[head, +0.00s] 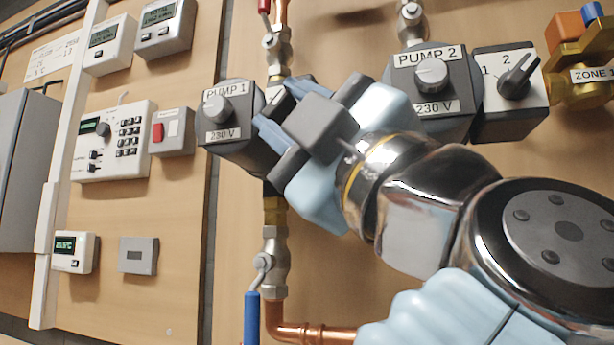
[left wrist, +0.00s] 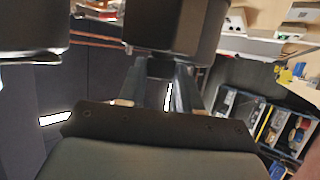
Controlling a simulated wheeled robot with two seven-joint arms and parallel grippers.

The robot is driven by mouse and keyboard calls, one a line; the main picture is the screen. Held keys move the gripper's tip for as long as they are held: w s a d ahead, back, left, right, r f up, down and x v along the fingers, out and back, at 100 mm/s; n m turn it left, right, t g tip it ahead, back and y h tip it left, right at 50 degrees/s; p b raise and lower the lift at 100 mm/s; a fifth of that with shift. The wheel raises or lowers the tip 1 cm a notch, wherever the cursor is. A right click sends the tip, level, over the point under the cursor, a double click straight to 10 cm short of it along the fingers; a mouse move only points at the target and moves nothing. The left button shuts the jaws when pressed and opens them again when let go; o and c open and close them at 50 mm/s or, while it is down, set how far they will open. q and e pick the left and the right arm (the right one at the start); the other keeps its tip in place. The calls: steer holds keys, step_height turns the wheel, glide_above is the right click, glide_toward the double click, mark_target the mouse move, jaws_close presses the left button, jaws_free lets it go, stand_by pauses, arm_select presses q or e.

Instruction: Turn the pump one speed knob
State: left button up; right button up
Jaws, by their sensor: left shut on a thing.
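Pump one (head: 228,118) is a dark block with a round grey knob on its face, labelled PUMP 1 and 230 V. Its speed knob, on the small box (head: 271,91) at its right side, is almost wholly covered by my gripper. My left gripper (head: 281,106), with blue and grey fingers, is at that box and shut on the speed knob. The knob's pointer direction is hidden. In the left wrist view the fingers (left wrist: 169,82) reach up to a dark block (left wrist: 172,27). My right gripper is in neither view.
Pump two (head: 432,98) and its black 1-2 selector (head: 517,77) are to the right, close to my arm. A blue-handled valve (head: 252,315) and copper pipe (head: 312,334) lie below. A keypad panel (head: 118,140) and small meters are on the left.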

arm_select(q)
steer(key=shift+d+r+n+g+p, duration=0.1)
steer(key=shift+r+n+g+p, duration=0.2)
steer(key=shift+f, duration=0.25)
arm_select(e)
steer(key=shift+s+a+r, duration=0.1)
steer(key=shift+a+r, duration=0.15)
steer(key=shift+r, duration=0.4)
arm_select(q)
steer(key=o, duration=1)
steer(key=shift+o, duration=0.2)
steer(key=b+v, duration=0.2)
steer(key=v, duration=1.2)
steer(key=shift+r+b, duration=0.2)
steer(key=shift+b, duration=0.2)
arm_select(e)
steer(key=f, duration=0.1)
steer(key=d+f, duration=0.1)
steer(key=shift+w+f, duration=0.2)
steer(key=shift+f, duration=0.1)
